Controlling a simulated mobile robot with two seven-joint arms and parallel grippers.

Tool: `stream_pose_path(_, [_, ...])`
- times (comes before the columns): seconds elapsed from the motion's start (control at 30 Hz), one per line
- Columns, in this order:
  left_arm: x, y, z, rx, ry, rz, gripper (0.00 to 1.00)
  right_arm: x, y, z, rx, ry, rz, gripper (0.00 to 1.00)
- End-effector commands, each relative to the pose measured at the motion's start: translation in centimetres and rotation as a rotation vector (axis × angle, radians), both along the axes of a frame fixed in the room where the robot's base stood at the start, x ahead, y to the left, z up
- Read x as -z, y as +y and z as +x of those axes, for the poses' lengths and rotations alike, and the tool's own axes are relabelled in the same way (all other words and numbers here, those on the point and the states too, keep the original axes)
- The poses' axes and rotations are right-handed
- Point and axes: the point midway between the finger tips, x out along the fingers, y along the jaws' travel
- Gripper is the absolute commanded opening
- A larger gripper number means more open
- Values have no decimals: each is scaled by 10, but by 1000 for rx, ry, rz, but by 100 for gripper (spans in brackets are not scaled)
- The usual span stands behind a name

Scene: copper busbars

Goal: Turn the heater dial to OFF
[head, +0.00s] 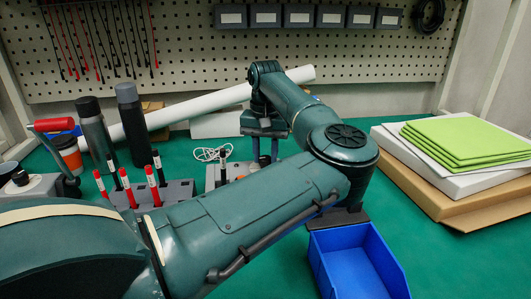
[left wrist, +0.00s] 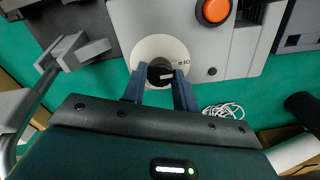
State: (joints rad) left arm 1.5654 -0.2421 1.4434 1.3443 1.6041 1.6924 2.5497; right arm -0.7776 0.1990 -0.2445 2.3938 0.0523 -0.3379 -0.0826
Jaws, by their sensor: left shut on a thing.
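The heater dial (left wrist: 160,66) is a black knob on a white round plate (left wrist: 146,50), set in a grey heater box (left wrist: 125,14), in the left wrist view. A short white mark shows on the knob. My left gripper (left wrist: 158,86) is shut on the knob, one finger on each side. In the head view my left gripper (head: 265,150) points down over the grey box (head: 238,168), behind my forearm; the dial is hidden there. My right gripper is not in view.
An orange button (left wrist: 213,10) sits on the same box. A white cable (head: 212,153) lies behind it. A rack with red and black markers (head: 153,190), dark bottles (head: 131,122) and a blue bin (head: 358,265) stand nearby. Green sheets (head: 465,140) lie stacked at right.

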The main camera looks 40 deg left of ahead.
Motion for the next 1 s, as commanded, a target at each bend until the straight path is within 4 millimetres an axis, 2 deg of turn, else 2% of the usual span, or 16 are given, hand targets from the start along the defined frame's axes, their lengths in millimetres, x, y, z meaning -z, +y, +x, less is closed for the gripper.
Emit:
stream_pose_path(0.43, [-1, 0, 0, -14, -1, 0, 6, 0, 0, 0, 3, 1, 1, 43])
stream_pose_path(0.47, [-1, 0, 0, -14, -1, 0, 30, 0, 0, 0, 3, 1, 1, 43])
stream_pose_path(0.7, [0, 0, 0, -12, -1, 0, 49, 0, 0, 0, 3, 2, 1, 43])
stream_pose_path(1.0, [-3, 0, 0, -11, -1, 0, 50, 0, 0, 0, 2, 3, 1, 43])
